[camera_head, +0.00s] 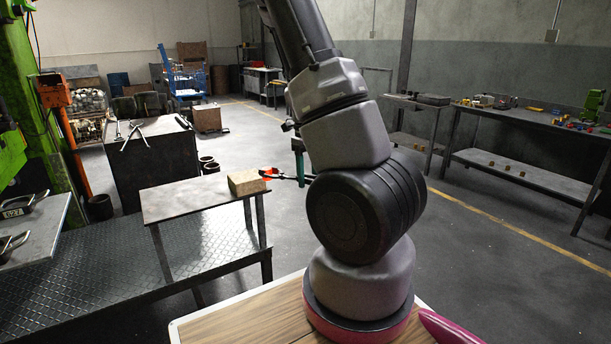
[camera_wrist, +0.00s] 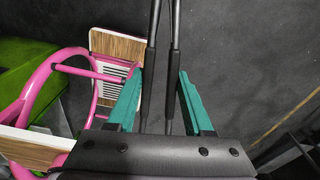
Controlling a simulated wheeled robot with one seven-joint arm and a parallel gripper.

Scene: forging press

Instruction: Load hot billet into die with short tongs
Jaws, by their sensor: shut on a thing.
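My gripper (camera_wrist: 161,76) has teal fingers, one on each side of two dark tong handles (camera_wrist: 150,82). It is shut on these short tongs, whose thin rods run out of the top of the wrist view. In the head view my gripper (camera_head: 299,150) is mostly hidden behind my arm. The dark tongs (camera_head: 288,177) stick out leftward from behind the arm there. A small bright red-orange piece (camera_head: 268,172) shows at their left end, just beyond the small table; it may be the hot billet, but its grip is too small to tell. I cannot make out the die.
A tan block (camera_head: 246,182) sits on the small table's (camera_head: 178,200) right end. A dark bench (camera_head: 155,165) holds other tongs (camera_head: 133,134). Floor right of my arm is clear, up to the workbench (camera_head: 530,120).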

